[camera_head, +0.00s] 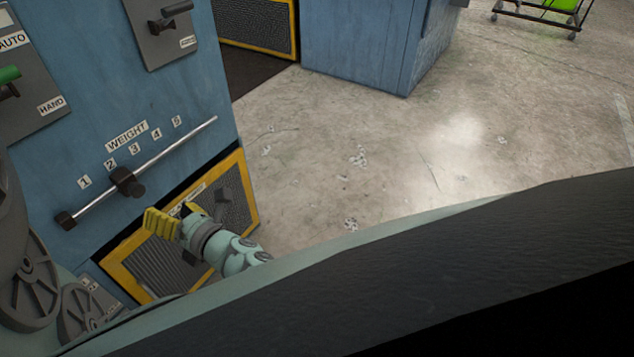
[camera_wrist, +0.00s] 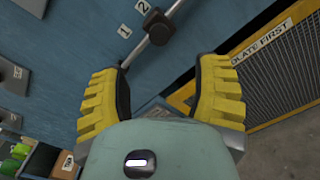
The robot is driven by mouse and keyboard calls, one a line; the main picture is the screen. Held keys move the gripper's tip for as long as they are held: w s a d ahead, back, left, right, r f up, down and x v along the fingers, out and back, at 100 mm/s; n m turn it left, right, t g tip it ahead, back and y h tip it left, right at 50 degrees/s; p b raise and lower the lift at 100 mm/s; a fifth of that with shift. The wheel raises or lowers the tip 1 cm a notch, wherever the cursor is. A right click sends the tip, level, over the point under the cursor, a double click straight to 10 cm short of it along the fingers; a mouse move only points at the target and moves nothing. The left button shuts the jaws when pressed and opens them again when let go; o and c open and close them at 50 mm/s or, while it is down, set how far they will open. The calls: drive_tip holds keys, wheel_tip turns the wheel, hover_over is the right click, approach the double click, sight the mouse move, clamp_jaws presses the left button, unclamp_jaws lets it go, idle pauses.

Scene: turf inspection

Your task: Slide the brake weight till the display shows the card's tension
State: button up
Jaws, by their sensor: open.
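The brake weight (camera_head: 126,182) is a dark block with a knob on a slanted metal rod (camera_head: 174,146) on the blue machine panel. It sits by the 2 mark of the WEIGHT scale (camera_head: 134,149), which runs 1 to 5. My gripper (camera_head: 176,214) has yellow ribbed fingers and is open and empty, below and to the right of the weight, apart from it. In the wrist view the weight (camera_wrist: 157,28) shows beyond the gap between the spread fingers of my gripper (camera_wrist: 162,75). I cannot see a display or a card in either view.
A yellow-framed grille (camera_head: 135,270) lies behind and below my gripper. Concrete floor (camera_head: 330,150) to the right is open; a cart (camera_head: 540,14) stands far back.

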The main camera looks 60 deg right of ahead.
sight(139, 193)
drive_tip(key=w, duration=0.7)
drive_tip(key=w+b, duration=0.1)
drive_tip(key=w, duration=0.3)
drive_tip(key=shift+w+a, duration=0.3)
drive_tip(key=shift+o, duration=0.2)
drive_tip(key=shift+s, duration=0.1)
clamp_jaws()
